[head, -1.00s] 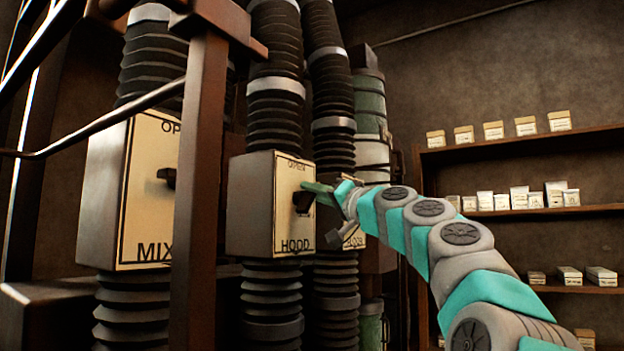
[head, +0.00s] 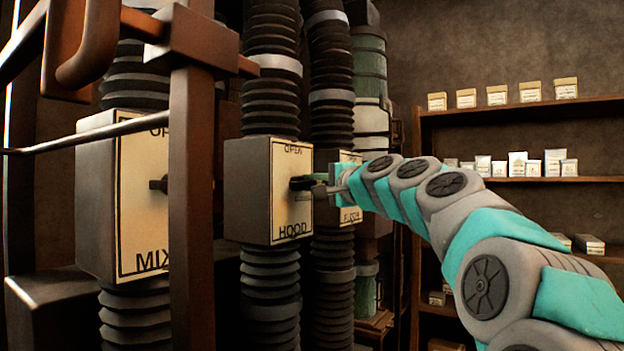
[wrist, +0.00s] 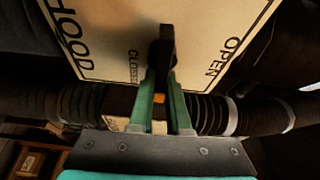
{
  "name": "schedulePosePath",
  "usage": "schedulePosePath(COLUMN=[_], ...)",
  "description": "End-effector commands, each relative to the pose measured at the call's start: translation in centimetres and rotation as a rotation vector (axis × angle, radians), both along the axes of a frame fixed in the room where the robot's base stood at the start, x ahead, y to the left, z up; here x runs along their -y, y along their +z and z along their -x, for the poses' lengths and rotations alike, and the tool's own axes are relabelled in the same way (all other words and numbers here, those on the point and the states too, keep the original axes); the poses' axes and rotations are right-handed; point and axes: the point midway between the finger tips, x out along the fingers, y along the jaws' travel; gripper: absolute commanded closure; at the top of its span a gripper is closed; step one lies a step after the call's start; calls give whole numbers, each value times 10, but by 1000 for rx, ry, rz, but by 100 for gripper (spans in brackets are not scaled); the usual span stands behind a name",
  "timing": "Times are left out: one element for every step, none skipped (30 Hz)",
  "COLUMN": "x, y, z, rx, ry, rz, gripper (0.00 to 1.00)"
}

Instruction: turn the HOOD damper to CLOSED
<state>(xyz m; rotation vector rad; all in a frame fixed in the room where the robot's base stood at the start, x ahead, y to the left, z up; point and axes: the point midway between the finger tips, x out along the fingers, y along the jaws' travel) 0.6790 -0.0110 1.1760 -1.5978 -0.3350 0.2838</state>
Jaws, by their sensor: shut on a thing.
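The HOOD damper box (head: 250,190) is grey with a cream plate (head: 290,215) marked OPEN at the top and HOOD at the bottom. Its dark handle (head: 301,183) sticks out of the plate. In the wrist view the handle (wrist: 162,48) stands between the words CLOSED and OPEN. My gripper (head: 318,188) is at the handle, to its right in the head view. In the wrist view the green fingers of my gripper (wrist: 163,92) are shut on the handle, one on each side. The fingers partly hide the handle's near end, and its exact angle is hard to tell.
A MIX damper box (head: 100,205) stands at the left behind a brown post (head: 192,200) and a rail (head: 90,138). Another labelled box (head: 348,215) sits just behind my gripper. Shelves with small boxes (head: 540,178) line the right wall.

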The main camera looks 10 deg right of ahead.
Motion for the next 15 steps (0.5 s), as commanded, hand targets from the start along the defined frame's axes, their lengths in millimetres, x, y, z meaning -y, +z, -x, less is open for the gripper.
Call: schedulePosePath(x=[1, 1, 1, 1, 1, 1, 1, 1, 1, 1, 1, 1, 1, 1, 1], y=[-1, -1, -1, -2, -2, -2, -2, -2, -2, -3, -3, -3, -3, -3, -3], z=[-1, -1, -1, -1, -1, -1, -1, -1, -1, -1, -1, -1, -1, -1, -1], rx=[-12, -20, -28, -33, -38, -42, -46, -48, -50, -52, -52, -53, -53, -54, -54], ry=[-2, -1, -1, -1, -1, -1, -1, -1, -1, -1, -1, -1, -1, -1, -1], rz=[-10, -19, -26, -33, -37, -42, -46, -48, -51, -52, -53, -54, -54, -55, -55], gripper=[100, 100, 100, 100, 100, 100, 100, 100, 100, 100, 100, 100, 100, 100, 100])
